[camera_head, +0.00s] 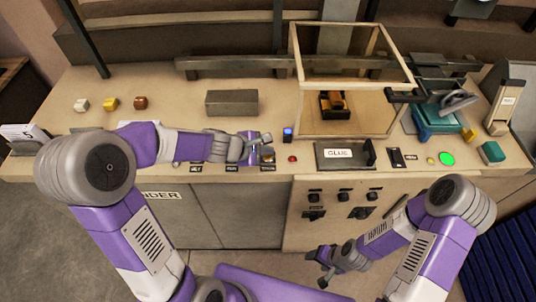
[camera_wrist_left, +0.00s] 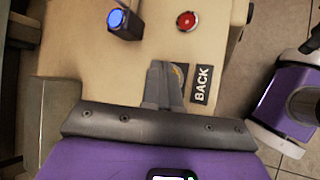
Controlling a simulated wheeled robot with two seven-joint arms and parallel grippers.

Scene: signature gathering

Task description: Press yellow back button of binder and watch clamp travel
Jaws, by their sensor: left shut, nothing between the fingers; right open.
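The yellow back button (camera_wrist_left: 182,71) shows in the left wrist view as a small sliver beside my fingers, mostly hidden by them. The BACK label (camera_wrist_left: 202,84) is just to its right. My left gripper (camera_wrist_left: 163,68) is shut and empty, with its fingertips over or against the button; I cannot tell whether they touch it. In the head view the left gripper (camera_head: 266,152) is at the front edge of the bench. A black and orange mechanism (camera_head: 333,104) stands inside the clear-walled enclosure (camera_head: 392,110). My right gripper (camera_head: 325,268) is open and empty, low in front of the cabinet.
A blue-lit button (camera_head: 288,134) and a red button (camera_head: 293,159) are close to the left gripper. A GLUE box (camera_head: 340,154) lies to the right. A grey block (camera_head: 232,103) is behind. A teal press (camera_head: 437,121) and a green button (camera_head: 447,159) are further right.

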